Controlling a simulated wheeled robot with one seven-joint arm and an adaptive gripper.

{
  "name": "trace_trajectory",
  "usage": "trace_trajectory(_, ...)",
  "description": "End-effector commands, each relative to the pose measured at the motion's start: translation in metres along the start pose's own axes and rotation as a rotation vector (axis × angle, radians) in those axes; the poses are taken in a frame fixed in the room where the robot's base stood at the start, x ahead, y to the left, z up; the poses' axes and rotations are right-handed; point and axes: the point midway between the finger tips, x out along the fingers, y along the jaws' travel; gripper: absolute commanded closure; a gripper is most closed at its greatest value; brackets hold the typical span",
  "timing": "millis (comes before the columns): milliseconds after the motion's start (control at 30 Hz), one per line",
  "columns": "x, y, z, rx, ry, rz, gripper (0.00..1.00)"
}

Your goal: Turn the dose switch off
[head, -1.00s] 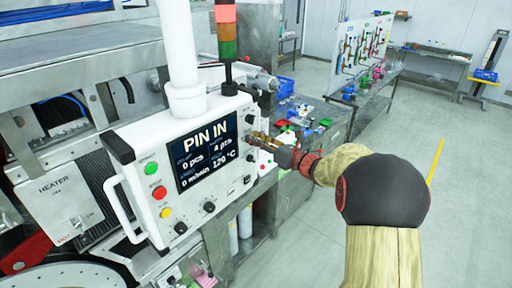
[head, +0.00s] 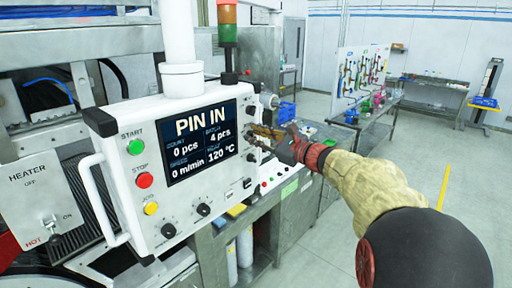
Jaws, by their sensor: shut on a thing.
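The white control panel (head: 150,205) fills the left middle of the head view, with its screen (head: 202,140) reading PIN IN, 0 pcs and 120 °C. A column of small switches and knobs runs down its right edge. My gripper (head: 258,135) reaches in from the right and is shut on a small switch in that column. The fingers cover most of the switch, so its position is hidden. I cannot read its label, so I cannot confirm that it is the dose switch.
Green START (head: 136,147) and red STOP (head: 144,180) buttons, a yellow button (head: 151,208) and two black knobs sit on the panel. A heater box (head: 42,195) with an ON/OFF switch is at left. A workbench stands behind my gripper; the floor at right is clear.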

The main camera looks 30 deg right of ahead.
Motion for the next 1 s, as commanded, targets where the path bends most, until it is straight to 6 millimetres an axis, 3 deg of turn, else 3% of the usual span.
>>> trace_trajectory(733, 0.0001, 0.0014, -0.0011, -0.082, 0.002, 0.001, 1.0)
trace_trajectory(767, 0.0001, 0.0014, -0.0011, -0.082, 0.002, 0.001, 0.76)
trace_trajectory(1000, 0.0001, 0.0011, -0.0007, -0.081, 0.001, 0.001, 0.64)
